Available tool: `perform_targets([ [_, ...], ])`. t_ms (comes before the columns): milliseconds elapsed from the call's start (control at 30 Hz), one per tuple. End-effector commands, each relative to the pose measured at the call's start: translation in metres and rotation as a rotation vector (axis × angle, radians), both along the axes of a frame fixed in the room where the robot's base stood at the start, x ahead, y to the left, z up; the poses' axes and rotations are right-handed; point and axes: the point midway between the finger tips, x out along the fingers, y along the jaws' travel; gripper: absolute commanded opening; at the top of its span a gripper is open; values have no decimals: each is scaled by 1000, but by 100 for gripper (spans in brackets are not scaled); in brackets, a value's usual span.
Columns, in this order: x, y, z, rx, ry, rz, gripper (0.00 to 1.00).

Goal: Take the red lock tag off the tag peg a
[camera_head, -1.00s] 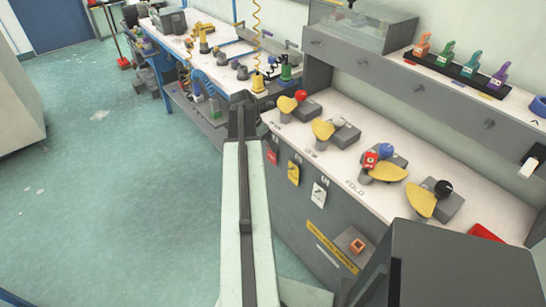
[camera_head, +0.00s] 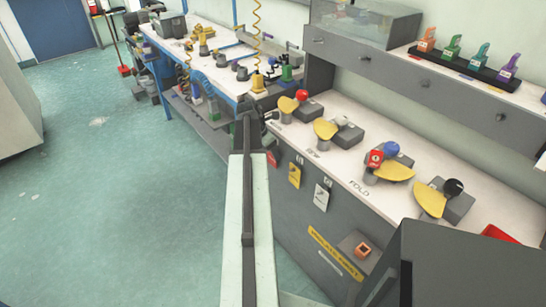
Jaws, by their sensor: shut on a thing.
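The red lock tag (camera_head: 272,158) shows as a small red patch at the bench's front panel, just right of the far end of my arm. It is partly hidden, and its peg cannot be made out. My gripper (camera_head: 262,128) is dark and small at the end of the arm, close to the tag and mostly hidden by the arm. It is shut on the red tag as far as I can tell. A yellow tag (camera_head: 295,175) and a white tag (camera_head: 321,196) hang to the right on the same panel.
The white bench top (camera_head: 340,158) carries several stations with yellow plates and coloured knobs. An orange-marked grey box (camera_head: 362,250) juts from the front panel. Open green floor (camera_head: 110,200) lies left.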

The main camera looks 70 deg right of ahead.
Motion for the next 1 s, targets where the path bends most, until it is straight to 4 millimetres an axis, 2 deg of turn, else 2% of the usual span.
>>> perform_targets([
  [200, 3, 3, 6, 0, 0, 1, 25],
  [1000, 6, 11, 9, -1, 1, -1, 25],
])
